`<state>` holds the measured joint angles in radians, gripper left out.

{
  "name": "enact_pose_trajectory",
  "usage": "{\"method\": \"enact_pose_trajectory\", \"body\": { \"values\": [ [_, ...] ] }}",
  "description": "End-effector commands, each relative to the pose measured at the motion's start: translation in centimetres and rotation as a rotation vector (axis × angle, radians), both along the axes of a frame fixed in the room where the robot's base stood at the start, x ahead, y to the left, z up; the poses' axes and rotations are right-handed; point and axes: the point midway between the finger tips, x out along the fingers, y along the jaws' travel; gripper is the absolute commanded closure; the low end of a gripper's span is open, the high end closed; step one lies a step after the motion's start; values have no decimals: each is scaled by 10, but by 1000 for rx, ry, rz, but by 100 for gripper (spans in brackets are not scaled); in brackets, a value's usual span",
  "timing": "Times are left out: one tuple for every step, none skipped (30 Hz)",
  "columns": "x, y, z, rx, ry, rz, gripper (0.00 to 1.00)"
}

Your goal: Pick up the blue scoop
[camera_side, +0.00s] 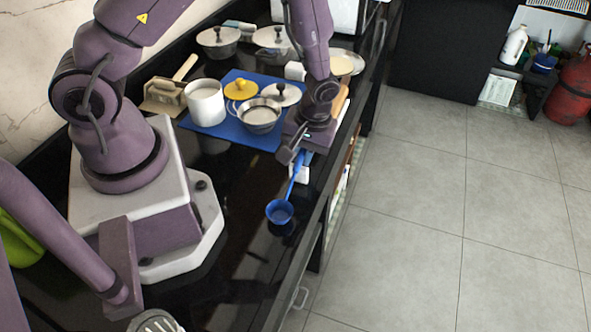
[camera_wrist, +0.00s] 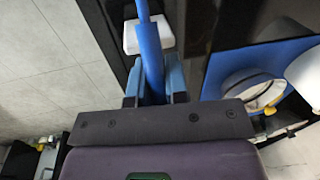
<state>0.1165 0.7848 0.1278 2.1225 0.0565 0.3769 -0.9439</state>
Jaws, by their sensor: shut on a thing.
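The blue scoop (camera_side: 280,211) is in the side view near the counter's front edge, its cup toward the camera and its handle running up to my gripper (camera_side: 299,158). My gripper is shut on the handle. In the wrist view the blue handle (camera_wrist: 150,55) stands between the two fingers of my gripper (camera_wrist: 157,85), and the cup is out of frame. The cup shows over the dark counter with a dark reflection under it; how far above the surface it is, I cannot tell.
A white block (camera_wrist: 148,36) lies by the handle. The black counter (camera_side: 232,230) left of the scoop is bare. The counter edge drops to the floor at right.

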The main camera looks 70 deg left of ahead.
Motion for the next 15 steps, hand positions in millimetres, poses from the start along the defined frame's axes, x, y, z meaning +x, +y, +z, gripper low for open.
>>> {"method": "enact_pose_trajectory", "body": {
  "values": [
    [0, 0, 3, 0, -1, 0, 100],
    [0, 0, 5, 0, -1, 0, 100],
    [1, 0, 9, 0, -3, 0, 100],
    [1, 0, 12, 0, -3, -1, 100],
    [1, 0, 15, 0, -4, -2, 100],
    [1, 0, 21, 0, -4, -2, 100],
    [1, 0, 25, 0, -5, -2, 100],
    [1, 0, 30, 0, -6, -1, 100],
    [1, 0, 37, 0, -6, -1, 100],
    [1, 0, 42, 1, -6, 0, 100],
    [1, 0, 48, 1, -6, 0, 100],
    [1, 0, 55, 0, -6, 0, 100],
    [1, 0, 61, 0, -6, -1, 100],
    [1, 0, 66, -1, -7, -1, 100],
    [1, 0, 73, -1, -6, -1, 100]
  ]
}}
